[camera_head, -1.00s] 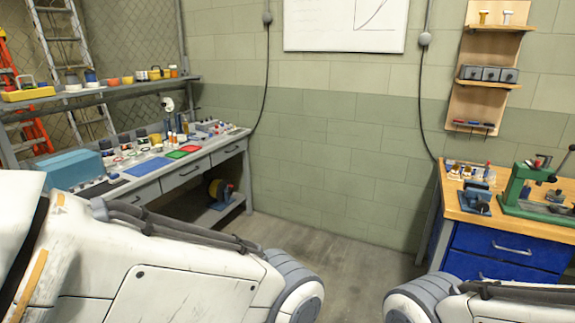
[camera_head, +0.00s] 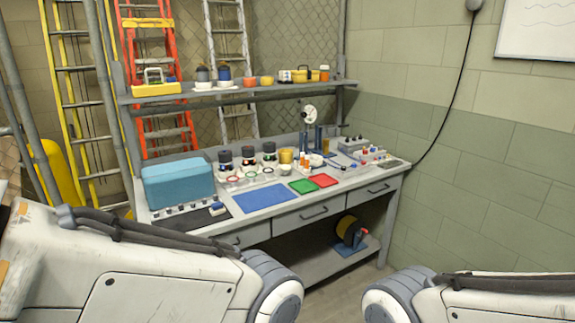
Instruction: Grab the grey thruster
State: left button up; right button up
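I cannot tell for sure which thing is the grey thruster. A small dark grey cylinder (camera_head: 203,74) stands on a pale base on the shelf above the workbench, beside a similar blue one (camera_head: 223,75). Several dark cylindrical parts, such as a dark cylinder (camera_head: 248,155), stand at the back of the workbench top. They are too small to make out well. Both my arms show along the bottom of the view, but neither gripper is in view.
The grey workbench (camera_head: 275,226) has drawers and holds a teal box (camera_head: 178,184), a blue mat (camera_head: 265,197), a green mat (camera_head: 302,186) and a red mat (camera_head: 324,181). Its shelf (camera_head: 230,92) carries a yellow toolbox (camera_head: 156,88). A spool (camera_head: 348,231) sits underneath. Floor shows at the lower middle.

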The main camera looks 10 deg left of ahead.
aim_at(203, 77)
jog(key=u, duration=0.45)
jog(key=i, duration=1.1)
jog(key=u, duration=0.9)
jog(key=k, duration=1.15)
jog(key=z, duration=0.75)
jog(key=i, duration=0.85)
jog(key=z, duration=0.65)
jog(key=i, duration=0.9)
jog(key=u, duration=0.65)
jog(key=i, duration=0.65)
jog(key=u, duration=0.7)
